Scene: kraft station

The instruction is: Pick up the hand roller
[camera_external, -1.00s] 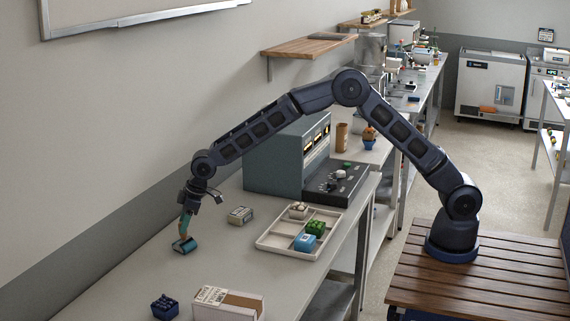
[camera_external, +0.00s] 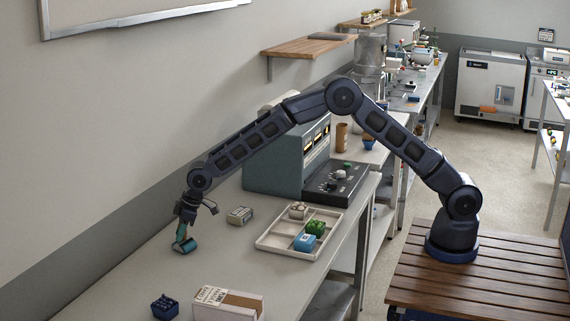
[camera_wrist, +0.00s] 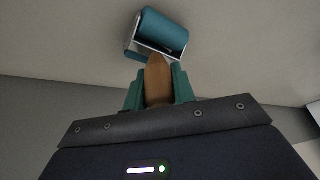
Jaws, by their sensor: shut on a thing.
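The hand roller (camera_external: 187,245) has a teal cylinder in a metal frame and a brown handle. My gripper (camera_wrist: 158,85) has green fingers and is shut on the handle. In the external view my gripper (camera_external: 181,233) points down at the bench, with the roller end below it. I cannot tell whether the roller touches the bench top.
A small box (camera_external: 240,215) lies right of the roller. A white divided tray (camera_external: 275,243) with small items stands further right, before a grey machine (camera_external: 275,165). A dark blue block (camera_external: 165,307) and a cardboard box (camera_external: 228,303) are at the front. The wall is close behind.

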